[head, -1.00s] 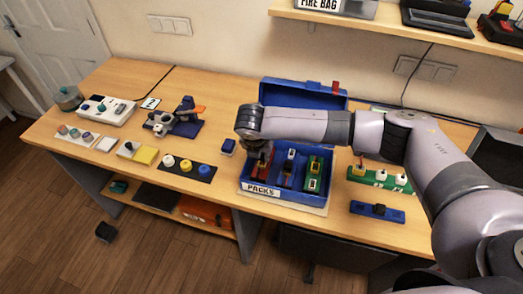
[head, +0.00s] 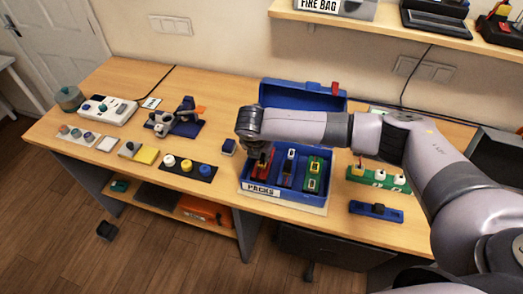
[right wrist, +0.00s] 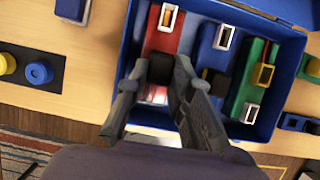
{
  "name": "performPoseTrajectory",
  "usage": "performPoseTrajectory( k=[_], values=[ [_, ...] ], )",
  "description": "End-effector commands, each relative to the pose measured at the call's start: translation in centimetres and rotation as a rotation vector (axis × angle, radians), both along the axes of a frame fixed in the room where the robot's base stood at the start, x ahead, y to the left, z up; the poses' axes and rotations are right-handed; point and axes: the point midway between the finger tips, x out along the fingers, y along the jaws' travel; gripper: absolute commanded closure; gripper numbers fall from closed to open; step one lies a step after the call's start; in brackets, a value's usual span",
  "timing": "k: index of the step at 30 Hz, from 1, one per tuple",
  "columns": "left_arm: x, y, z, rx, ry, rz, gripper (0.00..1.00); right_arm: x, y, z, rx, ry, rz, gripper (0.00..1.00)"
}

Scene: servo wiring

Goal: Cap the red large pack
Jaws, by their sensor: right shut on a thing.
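The red pack (head: 265,163) lies in the leftmost slot of the blue box (head: 262,200) marked PACKS, partly hidden by my right arm in the head view. In the right wrist view the red pack (right wrist: 161,42) has a white-framed opening at its far end. My right gripper (right wrist: 158,85) is over the red pack's near part, shut on a small black piece (right wrist: 160,68). I take this piece for a cap. I cannot tell whether it is seated on the pack or just above it. My left gripper is not in view.
A blue pack (head: 288,168) and a green pack (head: 314,174) lie beside the red one. The box lid (head: 300,97) stands open behind. A green rack (head: 372,177) is to the right. A black strip (head: 175,172) with white, yellow and blue knobs lies left.

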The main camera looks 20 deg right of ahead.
Motion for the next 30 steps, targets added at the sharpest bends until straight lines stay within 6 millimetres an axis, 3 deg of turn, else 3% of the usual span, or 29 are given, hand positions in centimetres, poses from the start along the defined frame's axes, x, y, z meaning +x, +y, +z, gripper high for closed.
performPoseTrajectory(
  k=[30],
  values=[
    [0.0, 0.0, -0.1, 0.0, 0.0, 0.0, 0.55, 0.0, 0.0, -1.2, 0.001, 0.001, 0.0, 0.98]
  ],
)
